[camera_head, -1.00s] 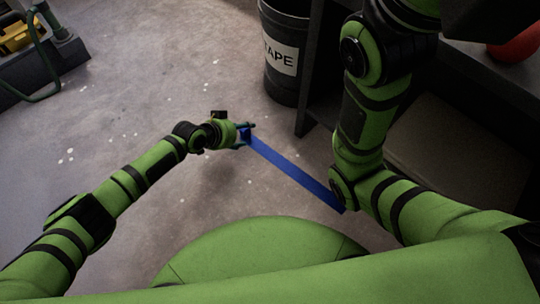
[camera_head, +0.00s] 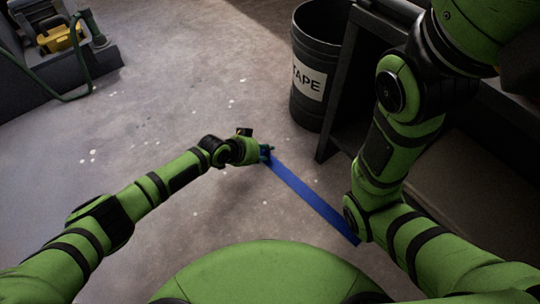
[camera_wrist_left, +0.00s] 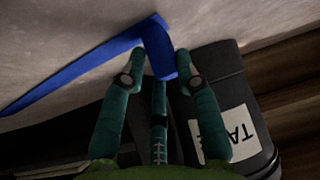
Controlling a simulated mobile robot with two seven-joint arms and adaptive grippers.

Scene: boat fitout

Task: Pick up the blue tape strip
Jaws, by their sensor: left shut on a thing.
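The blue tape strip (camera_head: 310,200) is long and flat. The left gripper is shut on that end. I cannot tell how much of the strip touches the floor. My right gripper is not in view; only links of my right arm show.
A black bin (camera_head: 325,62) with a white label reading TAPE (camera_head: 308,82) stands at upper right, beside a dark bench (camera_head: 345,135). Yellow and green equipment (camera_head: 62,38) sits at upper left. The speckled concrete floor (camera_head: 190,75) between them is clear.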

